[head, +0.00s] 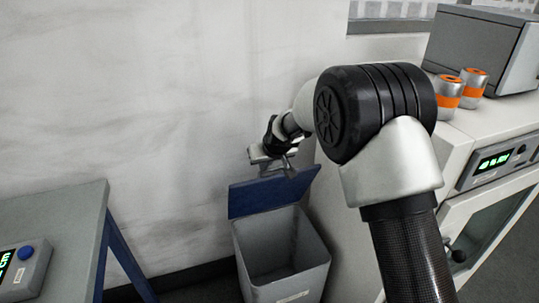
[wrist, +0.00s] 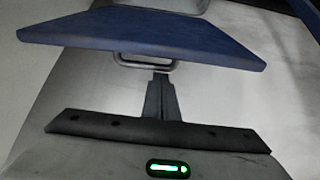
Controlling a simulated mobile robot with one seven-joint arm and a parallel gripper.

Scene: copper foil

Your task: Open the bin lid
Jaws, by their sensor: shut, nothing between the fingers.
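The grey bin (head: 283,262) stands on the floor against the wall, and I can see into its open top. Its blue lid (head: 272,192) is raised and tilted up at the back of the opening. My gripper (head: 289,170) is shut and empty at the lid's upper edge. In the wrist view the lid (wrist: 140,32) spans the upper part, with a metal loop handle (wrist: 145,62) under its near edge. My closed fingers (wrist: 161,76) point at this handle and overlap it in the picture. I cannot tell whether they touch it.
A grey table (head: 60,215) with blue legs and a device with a green display stands at the left. On the right, a white counter (head: 480,125) holds orange-banded cans (head: 447,92) and a grey box (head: 485,45). Floor between table and bin is clear.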

